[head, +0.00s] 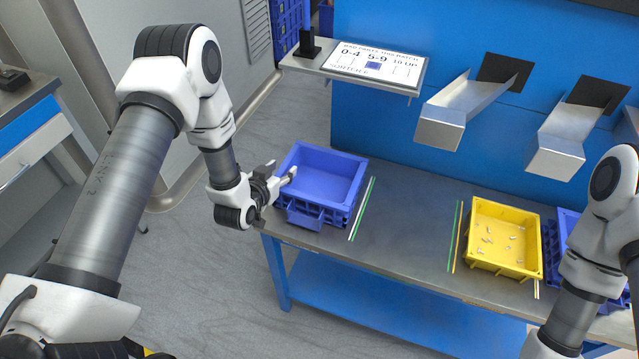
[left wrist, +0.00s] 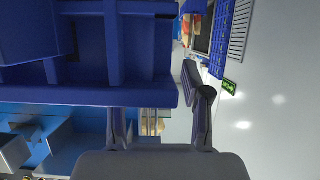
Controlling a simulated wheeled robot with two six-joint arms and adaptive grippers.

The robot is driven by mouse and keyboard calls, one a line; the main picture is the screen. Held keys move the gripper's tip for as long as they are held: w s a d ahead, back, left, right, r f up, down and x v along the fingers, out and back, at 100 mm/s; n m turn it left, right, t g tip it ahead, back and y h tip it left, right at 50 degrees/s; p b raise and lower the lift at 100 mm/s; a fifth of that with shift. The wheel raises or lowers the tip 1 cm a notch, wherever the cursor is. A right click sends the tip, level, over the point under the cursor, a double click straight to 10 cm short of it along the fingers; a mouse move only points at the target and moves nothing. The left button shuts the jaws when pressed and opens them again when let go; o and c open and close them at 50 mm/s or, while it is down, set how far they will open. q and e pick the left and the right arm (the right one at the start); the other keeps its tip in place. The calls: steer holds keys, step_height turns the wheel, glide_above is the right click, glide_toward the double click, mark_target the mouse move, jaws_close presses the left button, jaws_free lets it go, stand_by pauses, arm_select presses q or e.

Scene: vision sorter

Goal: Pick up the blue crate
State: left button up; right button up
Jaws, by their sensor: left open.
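An empty blue crate (head: 339,163) stands upright at the left end of the grey work table (head: 405,215). Its underside or side structure fills the upper left of the left wrist view (left wrist: 140,95). My left gripper (head: 280,174) is open at the crate's left wall, with its fingers close to the rim. In the left wrist view the two fingers (left wrist: 158,105) are spread apart near the crate's edge; I cannot tell whether they touch it. My right arm shows at the right, but its gripper is out of view.
A yellow crate (head: 467,262) with several small parts stands further right. Another blue crate (head: 567,222) is partly hidden by my right arm. Metal chutes (head: 441,133) and a sign shelf (head: 375,66) overhang the table's back. Bare table lies between the blue and yellow crates.

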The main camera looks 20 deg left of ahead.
arm_select(q)
steer(key=shift+x, duration=1.05)
jaws_close()
steer(key=shift+r, duration=0.1)
